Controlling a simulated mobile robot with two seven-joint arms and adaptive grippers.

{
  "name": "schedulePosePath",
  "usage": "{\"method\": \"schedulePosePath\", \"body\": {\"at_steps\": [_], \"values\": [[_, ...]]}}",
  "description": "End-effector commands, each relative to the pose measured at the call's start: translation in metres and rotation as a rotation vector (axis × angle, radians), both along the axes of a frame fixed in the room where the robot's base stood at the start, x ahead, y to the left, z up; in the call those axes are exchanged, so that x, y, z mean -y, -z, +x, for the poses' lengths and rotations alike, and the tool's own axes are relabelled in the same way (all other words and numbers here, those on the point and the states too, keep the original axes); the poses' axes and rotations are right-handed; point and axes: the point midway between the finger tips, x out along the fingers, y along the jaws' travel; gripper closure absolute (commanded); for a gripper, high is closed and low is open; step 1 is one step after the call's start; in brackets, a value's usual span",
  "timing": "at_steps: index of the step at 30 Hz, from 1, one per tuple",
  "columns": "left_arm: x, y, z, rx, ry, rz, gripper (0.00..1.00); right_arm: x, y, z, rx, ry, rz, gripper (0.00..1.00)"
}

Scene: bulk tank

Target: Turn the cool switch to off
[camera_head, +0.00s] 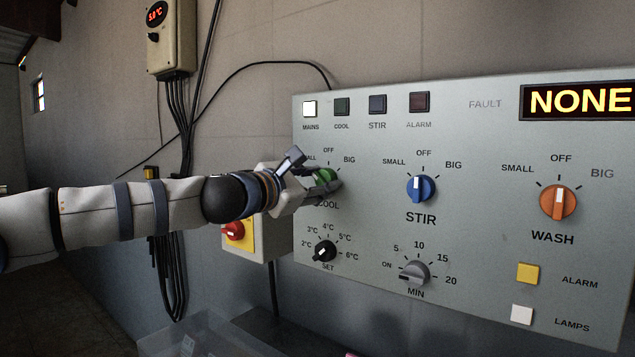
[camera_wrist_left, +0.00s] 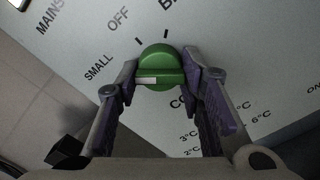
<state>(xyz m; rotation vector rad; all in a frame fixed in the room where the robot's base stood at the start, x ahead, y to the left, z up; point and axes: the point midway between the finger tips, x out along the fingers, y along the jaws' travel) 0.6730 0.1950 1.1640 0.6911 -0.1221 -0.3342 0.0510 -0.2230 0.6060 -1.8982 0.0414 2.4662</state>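The cool switch (camera_head: 326,177) is a green round knob on the grey control panel, partly hidden by my gripper in the head view. In the left wrist view the cool switch (camera_wrist_left: 160,65) shows between my fingers, its white mark pointing left, toward SMALL; the OFF label (camera_wrist_left: 118,18) is up and left of it. My left gripper (camera_head: 309,180) is at the panel. Its two fingers (camera_wrist_left: 160,76) lie on opposite sides of the knob and appear to touch it. My right gripper is out of view.
The blue stir switch (camera_head: 421,188) and orange wash switch (camera_head: 558,202) are to the right. The black set knob (camera_head: 324,251) and grey minute knob (camera_head: 414,272) are below. A red switch on a yellow plate (camera_head: 237,233) is beneath my left wrist. The mains lamp (camera_head: 310,109) is lit.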

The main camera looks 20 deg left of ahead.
Motion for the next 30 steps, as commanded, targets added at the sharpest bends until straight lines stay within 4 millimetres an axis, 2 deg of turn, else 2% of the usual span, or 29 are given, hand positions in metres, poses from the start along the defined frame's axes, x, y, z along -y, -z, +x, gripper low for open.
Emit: {"method": "schedulePosePath", "body": {"at_steps": [13, 30], "values": [[-0.0001, -0.0008, -0.0003, 0.029, 0.000, 0.079, 0.93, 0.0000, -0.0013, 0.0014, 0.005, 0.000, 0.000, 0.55], [-0.0008, -0.0016, -0.0001, 0.192, -0.002, 0.528, 0.93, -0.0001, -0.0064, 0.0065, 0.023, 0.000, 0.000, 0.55]]}}
